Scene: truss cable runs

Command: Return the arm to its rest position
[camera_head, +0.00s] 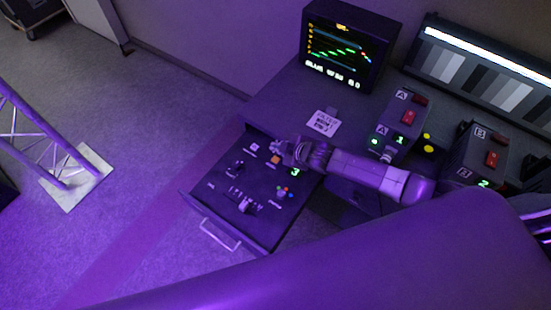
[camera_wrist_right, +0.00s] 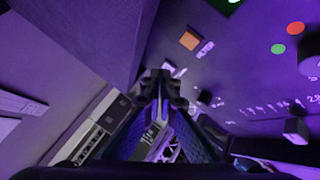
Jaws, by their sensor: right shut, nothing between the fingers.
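My right arm reaches in from the right in the head view. Its gripper (camera_head: 284,151) is over the back part of an open drawer panel (camera_head: 225,203). In the right wrist view the dark fingers of the right gripper (camera_wrist_right: 161,82) are together, with nothing between them. The panel's orange square (camera_wrist_right: 189,40) shows beyond the fingers, and also beside the gripper in the head view (camera_head: 275,160). I cannot tell whether the fingertips touch the panel. My left gripper is not in view.
The drawer has a handle (camera_head: 220,234) and several knobs and small buttons. Behind stand a monitor (camera_head: 345,50), box A (camera_head: 401,115) and box B (camera_head: 487,155) with red switches. A truss (camera_head: 38,140) stands at left. Floor is clear between truss and drawer.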

